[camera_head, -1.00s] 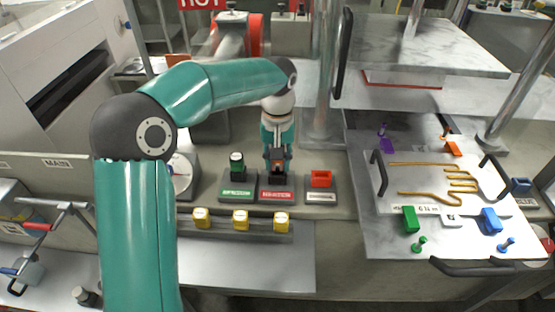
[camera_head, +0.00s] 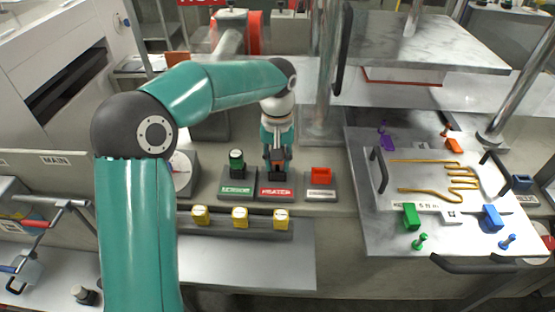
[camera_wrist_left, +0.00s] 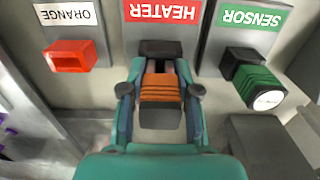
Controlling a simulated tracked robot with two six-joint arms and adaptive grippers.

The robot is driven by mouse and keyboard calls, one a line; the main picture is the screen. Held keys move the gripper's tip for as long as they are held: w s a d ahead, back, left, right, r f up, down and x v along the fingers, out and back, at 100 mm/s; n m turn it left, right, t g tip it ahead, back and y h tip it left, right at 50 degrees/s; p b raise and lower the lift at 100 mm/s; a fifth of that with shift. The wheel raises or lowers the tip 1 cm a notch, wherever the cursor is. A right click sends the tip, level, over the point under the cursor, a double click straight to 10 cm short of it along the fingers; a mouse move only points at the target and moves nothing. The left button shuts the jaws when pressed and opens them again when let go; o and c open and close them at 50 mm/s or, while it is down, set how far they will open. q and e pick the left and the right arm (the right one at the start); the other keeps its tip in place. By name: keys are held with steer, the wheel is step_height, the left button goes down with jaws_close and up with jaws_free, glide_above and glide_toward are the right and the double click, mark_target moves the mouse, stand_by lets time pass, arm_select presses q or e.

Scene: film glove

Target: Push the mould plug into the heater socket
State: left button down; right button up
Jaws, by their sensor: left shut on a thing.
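My left gripper (camera_head: 278,156) is shut on the mould plug (camera_wrist_left: 160,92), which has an orange ribbed grip and a dark grey end. The plug is between both fingers (camera_wrist_left: 160,100) in the left wrist view. The heater socket (camera_wrist_left: 160,47) is a dark block under the red HEATER label (camera_head: 276,192). The plug's front is right at the socket and appears to meet it; the fingers hide how deep it sits. My right gripper is not in view.
A green ribbed plug (camera_head: 237,162) stands at the SENSOR socket on the left. A red ORANGE socket (camera_head: 321,174) is on the right. A metal plate (camera_head: 375,225) with handles and coloured parts lies to the right.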

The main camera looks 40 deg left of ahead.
arm_select(q)
steer(key=shift+f, duration=0.15)
steer(key=c, duration=0.8)
jaws_free()
steer(key=shift+o, duration=0.2)
step_height(320, 180, up, 12)
